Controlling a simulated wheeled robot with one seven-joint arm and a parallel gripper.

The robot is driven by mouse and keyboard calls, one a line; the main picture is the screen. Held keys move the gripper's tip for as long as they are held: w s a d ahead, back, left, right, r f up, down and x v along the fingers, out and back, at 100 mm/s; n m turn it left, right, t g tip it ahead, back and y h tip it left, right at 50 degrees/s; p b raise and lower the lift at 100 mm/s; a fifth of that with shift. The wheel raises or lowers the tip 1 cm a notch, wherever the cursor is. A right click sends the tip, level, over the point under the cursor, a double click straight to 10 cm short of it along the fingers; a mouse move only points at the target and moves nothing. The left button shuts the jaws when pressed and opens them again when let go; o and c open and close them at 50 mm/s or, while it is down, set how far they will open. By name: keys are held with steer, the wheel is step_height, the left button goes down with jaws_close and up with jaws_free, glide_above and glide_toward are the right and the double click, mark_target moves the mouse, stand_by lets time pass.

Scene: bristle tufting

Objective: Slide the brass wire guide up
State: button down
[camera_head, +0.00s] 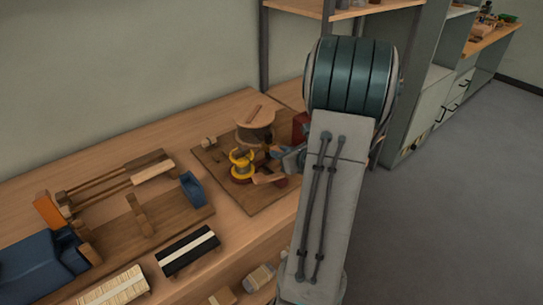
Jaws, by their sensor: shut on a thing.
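My gripper (283,156) is at the right part of a square wooden board on the bench, low beside a round wooden-topped post. My own arm covers much of it. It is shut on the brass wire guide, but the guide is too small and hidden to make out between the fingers. A yellow spool (242,164) stands on the board to the left of my gripper, apart from it. The round wooden-topped post (255,125) rises just behind the spool and my gripper.
The wooden board (215,165) lies on the long bench. To the left are a wooden frame with rods (110,185), a blue block (193,189), a black-and-white brush block (187,250) and a pale bristle bundle (115,288). A shelf unit stands behind my arm; open floor lies right.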

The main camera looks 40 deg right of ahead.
steer(key=shift+w+r, duration=0.1)
steer(key=shift+r, duration=0.1)
steer(key=c, duration=1.2)
jaws_free()
steer(key=shift+c, duration=0.2)
steer(key=a+v, duration=0.1)
steer(key=v, duration=1.3)
steer(key=shift+d, duration=0.35)
steer(key=shift+f, duration=0.1)
